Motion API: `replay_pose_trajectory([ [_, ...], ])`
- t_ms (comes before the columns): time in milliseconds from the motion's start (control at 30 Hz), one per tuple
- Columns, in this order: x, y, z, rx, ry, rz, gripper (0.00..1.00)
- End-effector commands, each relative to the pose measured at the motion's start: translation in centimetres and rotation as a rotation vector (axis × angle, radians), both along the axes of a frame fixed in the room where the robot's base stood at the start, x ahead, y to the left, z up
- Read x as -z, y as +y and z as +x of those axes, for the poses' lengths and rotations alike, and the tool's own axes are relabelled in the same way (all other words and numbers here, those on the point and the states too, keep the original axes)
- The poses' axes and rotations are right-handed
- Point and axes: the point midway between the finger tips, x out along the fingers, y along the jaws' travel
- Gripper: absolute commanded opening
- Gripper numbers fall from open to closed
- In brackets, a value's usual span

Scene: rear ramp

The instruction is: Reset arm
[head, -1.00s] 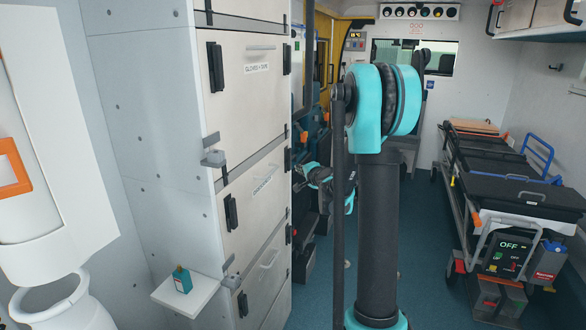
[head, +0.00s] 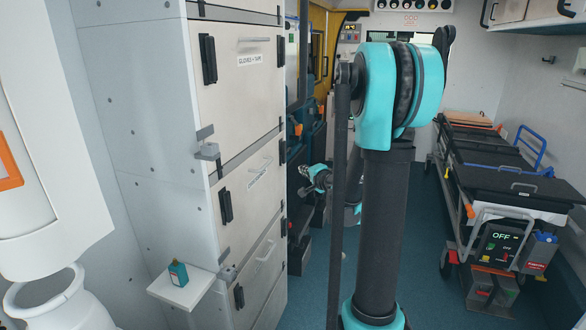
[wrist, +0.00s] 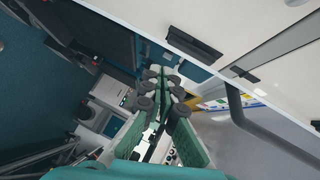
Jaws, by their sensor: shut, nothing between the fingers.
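My arm stands in the middle of the head view, with a teal elbow and a dark upright link. My gripper (head: 312,178) is small and partly hidden behind the arm, beside the cabinet front. In the wrist view, my gripper (wrist: 160,75) shows its dark linked fingers and green side plates. The fingers are together with nothing held between them. The gripper hangs in free air near the white cabinet (wrist: 225,30); I see no contact.
A drawer cabinet (head: 240,100) stands on the left, with a small green bottle (head: 178,273) on a white shelf (head: 190,292). A stretcher (head: 500,175) stands along the right wall. Blue floor (head: 435,260) lies open between them.

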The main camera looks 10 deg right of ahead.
Motion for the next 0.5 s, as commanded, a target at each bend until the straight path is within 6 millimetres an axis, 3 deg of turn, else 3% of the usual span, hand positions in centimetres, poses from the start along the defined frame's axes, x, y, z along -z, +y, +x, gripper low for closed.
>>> replay_pose_trajectory([
  [133,0.3,1.2,-1.5,-0.040,0.022,-0.053,0.00],
  [233,1.2,3.1,-4.4,-0.117,0.068,-0.158,0.00],
  [400,4.4,6.2,-12.2,-0.296,0.195,-0.420,0.00],
  [500,6.8,6.9,-17.3,-0.397,0.279,-0.573,0.00],
])
